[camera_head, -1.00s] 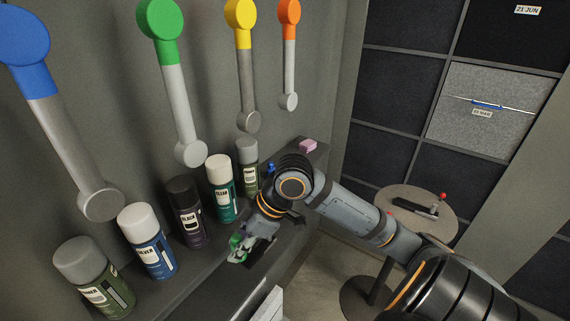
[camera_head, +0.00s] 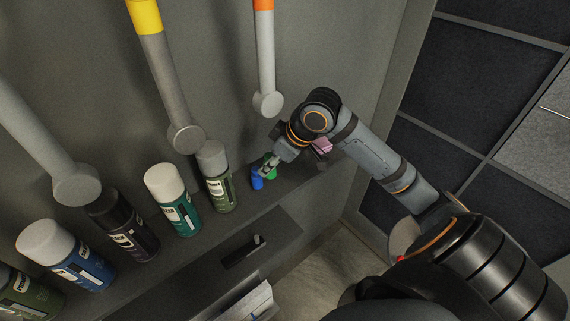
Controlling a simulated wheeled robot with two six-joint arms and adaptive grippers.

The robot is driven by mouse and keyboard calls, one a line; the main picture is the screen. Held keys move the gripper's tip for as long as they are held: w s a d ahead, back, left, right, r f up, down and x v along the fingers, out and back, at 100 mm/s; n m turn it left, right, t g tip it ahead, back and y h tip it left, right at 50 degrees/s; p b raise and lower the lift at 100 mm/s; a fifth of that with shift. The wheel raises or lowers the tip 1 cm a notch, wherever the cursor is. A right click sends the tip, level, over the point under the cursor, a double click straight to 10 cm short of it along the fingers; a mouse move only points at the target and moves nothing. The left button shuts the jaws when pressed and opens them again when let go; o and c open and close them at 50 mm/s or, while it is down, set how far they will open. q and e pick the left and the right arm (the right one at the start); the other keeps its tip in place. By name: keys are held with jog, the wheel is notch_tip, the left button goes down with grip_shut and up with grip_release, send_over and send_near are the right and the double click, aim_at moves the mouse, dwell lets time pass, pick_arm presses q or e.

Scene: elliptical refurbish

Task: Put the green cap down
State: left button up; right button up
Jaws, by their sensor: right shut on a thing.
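The green cap (camera_head: 271,171) is small and sits between the fingers of my right gripper (camera_head: 268,166), which is shut on it. It is at the shelf surface or just above it; I cannot tell whether it touches. A small blue cap (camera_head: 257,179) stands on the shelf directly beside it, on the left. My right arm reaches in from the right. The gripper partly hides the green cap. My left gripper is not in view.
Several spray cans, among them a primer can (camera_head: 216,178) and a teal-labelled can (camera_head: 172,203), line the grey shelf (camera_head: 212,232). A pink block (camera_head: 322,146) lies behind my right wrist. Handled wall levers hang above.

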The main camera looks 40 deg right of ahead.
jog(key=w+d+r+m+t+h+p, duration=0.1)
jog(key=w+d+r+m+h, duration=0.15)
jog(key=w+d+m, duration=0.4)
jog(key=shift+n, duration=0.75)
jog(key=f, duration=0.1)
jog(key=s+d+f+p, duration=0.1)
jog(key=f, duration=0.1)
jog(key=s+f, duration=0.1)
jog(key=f, duration=0.1)
jog(key=shift+d, duration=0.15)
jog(key=shift+f+p, duration=0.55)
jog(key=shift+f, duration=1.4)
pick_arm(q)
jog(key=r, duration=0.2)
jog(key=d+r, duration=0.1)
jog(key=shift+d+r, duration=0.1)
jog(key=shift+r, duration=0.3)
pick_arm(e)
jog(key=shift+f, duration=0.1)
jog(key=o, duration=0.8)
jog(key=shift+w+f, duration=0.1)
jog(key=shift+c, duration=0.2)
